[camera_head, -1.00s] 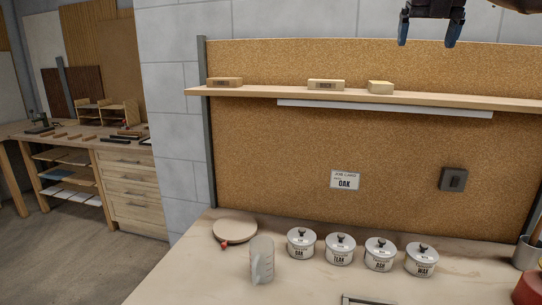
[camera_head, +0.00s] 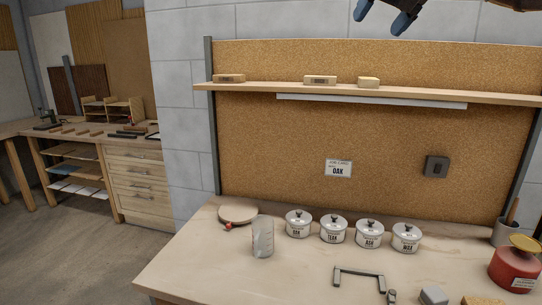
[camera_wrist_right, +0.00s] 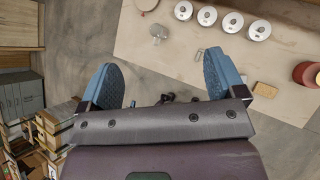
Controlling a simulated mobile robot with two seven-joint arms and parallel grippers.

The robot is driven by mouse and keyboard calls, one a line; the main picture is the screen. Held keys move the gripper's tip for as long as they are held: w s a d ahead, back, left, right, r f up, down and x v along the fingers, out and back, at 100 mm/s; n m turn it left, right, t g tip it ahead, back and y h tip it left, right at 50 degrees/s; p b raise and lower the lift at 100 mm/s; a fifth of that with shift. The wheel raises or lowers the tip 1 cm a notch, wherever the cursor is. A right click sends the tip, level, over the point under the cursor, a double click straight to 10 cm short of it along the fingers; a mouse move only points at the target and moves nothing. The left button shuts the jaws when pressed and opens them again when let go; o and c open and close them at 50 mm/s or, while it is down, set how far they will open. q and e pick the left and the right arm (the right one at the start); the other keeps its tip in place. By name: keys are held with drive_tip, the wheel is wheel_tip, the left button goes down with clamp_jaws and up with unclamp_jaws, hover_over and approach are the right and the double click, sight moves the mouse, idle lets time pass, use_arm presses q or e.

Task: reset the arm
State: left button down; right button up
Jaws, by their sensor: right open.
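My right gripper (camera_head: 384,14) shows at the top edge of the head view, high above the bench and in front of the wall. Its two blue fingers are apart with nothing between them. In the right wrist view the open gripper (camera_wrist_right: 163,85) points down past the bench's front edge, over floor. My left gripper is not in view.
The workbench (camera_head: 200,265) holds a beaker (camera_head: 262,237), several labelled lidded pots (camera_head: 333,229), a round board (camera_head: 238,211), a grey handle-shaped bracket (camera_head: 358,271) and a red container (camera_head: 514,264). A shelf (camera_head: 440,97) with small blocks crosses the corkboard. Floor at left is clear.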

drive_tip(key=s+a+r+n+g+y, duration=0.1)
drive_tip(key=s+a+n+y, duration=0.1)
drive_tip(key=a+y, duration=0.5)
drive_tip(key=s+a+r+n+y, duration=0.1)
drive_tip(key=s+a+n+y, duration=0.1)
drive_tip(key=a, duration=0.9)
drive_tip(key=s+a+f+m+y, duration=0.2)
drive_tip(key=a+f+m+y, duration=0.4)
drive_tip(key=f, duration=0.6)
drive_tip(key=s+d+f+m+t+h, duration=0.2)
drive_tip(key=d+f+m+t+h, duration=0.25)
drive_tip(key=f+m, duration=0.55)
drive_tip(key=s+d+f+m+t+h, duration=0.1)
drive_tip(key=d+f+m+t+h, duration=0.4)
drive_tip(key=f, duration=0.9)
drive_tip(key=s+d+f+m+t+h, duration=0.25)
drive_tip(key=d+f+m, duration=0.35)
drive_tip(key=f+m, duration=0.5)
drive_tip(key=s+d+f+m+g+h, duration=0.2)
drive_tip(key=s+d+f, duration=0.2)
drive_tip(key=s+f, duration=0.5)
drive_tip(key=s+d+f+m+g+h, duration=0.2)
drive_tip(key=s+d+f, duration=0.3)
drive_tip(key=s+f, duration=0.4)
drive_tip(key=s+d+f+m+g+h, duration=0.3)
drive_tip(key=s+d+f+m, duration=0.1)
drive_tip(key=s+f, duration=0.6)
wheel_tip(320, 180, down, 2)
drive_tip(key=shift+d+f, duration=0.15)
drive_tip(key=shift+d, duration=0.05)
